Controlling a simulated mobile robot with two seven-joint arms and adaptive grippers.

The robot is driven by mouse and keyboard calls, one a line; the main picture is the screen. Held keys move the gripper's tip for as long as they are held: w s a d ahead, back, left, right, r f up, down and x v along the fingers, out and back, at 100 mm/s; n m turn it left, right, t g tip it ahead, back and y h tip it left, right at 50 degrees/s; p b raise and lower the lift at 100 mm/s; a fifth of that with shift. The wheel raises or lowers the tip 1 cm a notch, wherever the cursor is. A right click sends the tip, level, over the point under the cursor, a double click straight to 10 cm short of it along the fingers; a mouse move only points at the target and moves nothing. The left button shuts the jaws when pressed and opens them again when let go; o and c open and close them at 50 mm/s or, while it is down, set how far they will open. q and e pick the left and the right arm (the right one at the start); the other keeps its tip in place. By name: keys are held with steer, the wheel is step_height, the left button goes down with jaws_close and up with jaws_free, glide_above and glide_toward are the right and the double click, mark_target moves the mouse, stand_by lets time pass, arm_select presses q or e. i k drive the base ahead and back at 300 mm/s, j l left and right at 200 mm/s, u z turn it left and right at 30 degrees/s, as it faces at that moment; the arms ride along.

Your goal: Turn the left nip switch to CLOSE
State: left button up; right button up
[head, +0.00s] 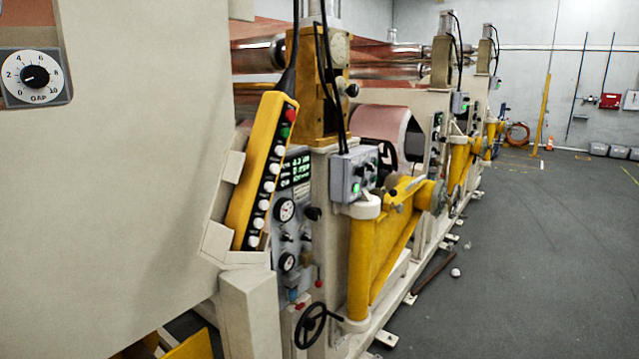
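No nip switch label is legible in the head view, so I cannot tell which control is the left nip switch. A grey switch box (353,174) with small knobs and a green light is mounted on the near machine frame. Left of it, a control panel (291,212) carries a green-lit display, two round gauges and small dark knobs. A yellow pendant (265,172) with a red button, a green button and several white ones leans beside the panel. The switch positions are too small to read. Neither of my grippers is in view.
A large cream cabinet (120,170) with a GAP dial (35,77) fills the left. A black handwheel (311,326) and yellow arm (380,240) stick out from the machine. Grey floor (540,240) on the right is mostly open, with a small white ball (455,272) near the machine.

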mark_target(361, 172)
steer(key=i+l+u, duration=0.45)
steer(key=l, duration=0.4)
steer(key=i+l+u, duration=0.4)
steer(key=l, duration=0.65)
steer(key=i+l+u, duration=0.45)
steer(key=l, duration=0.65)
steer(key=l+u, duration=0.4)
steer(key=l, duration=0.7)
steer(key=k+l+u, duration=0.15)
steer(key=l+u, duration=0.3)
steer(key=l, duration=0.7)
steer(key=k+j+z, duration=0.15)
steer(key=k, duration=0.2)
